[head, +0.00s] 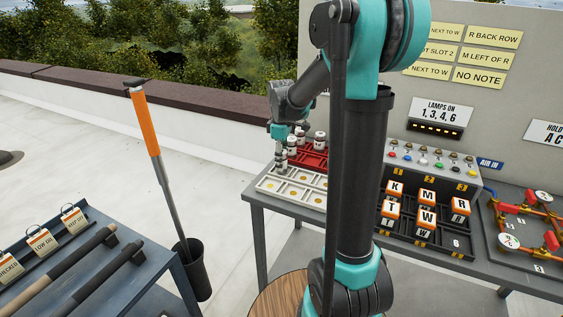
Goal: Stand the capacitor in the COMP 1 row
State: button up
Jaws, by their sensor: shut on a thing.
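My gripper (281,147) is small in the head view, pointing down over the left side of the work table. It is shut on a grey cylinder, the capacitor (281,163), held upright at the back left of a white compartment tray (262,186). I cannot tell whether its bottom touches the tray. Several similar cylinders with pale tops (320,139) stand in a red tray (312,160) just behind. No COMP 1 label is readable, and my arm hides the right part of both trays.
A black rack (410,240) with lettered blocks and a grey switch box (430,165) stand right of my arm. Pipes with red valves (530,215) lie far right. A lower bench (150,270) with tags is at left, beside an orange-handled tool (145,125) in a black bin (195,270).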

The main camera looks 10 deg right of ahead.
jog(key=shift+f, duration=0.15)
jog(key=shift+f, duration=0.15)
jog(key=o, duration=1.2)
notch_tip(320, 180, up, 12)
jog(key=shift+r, duration=0.2)
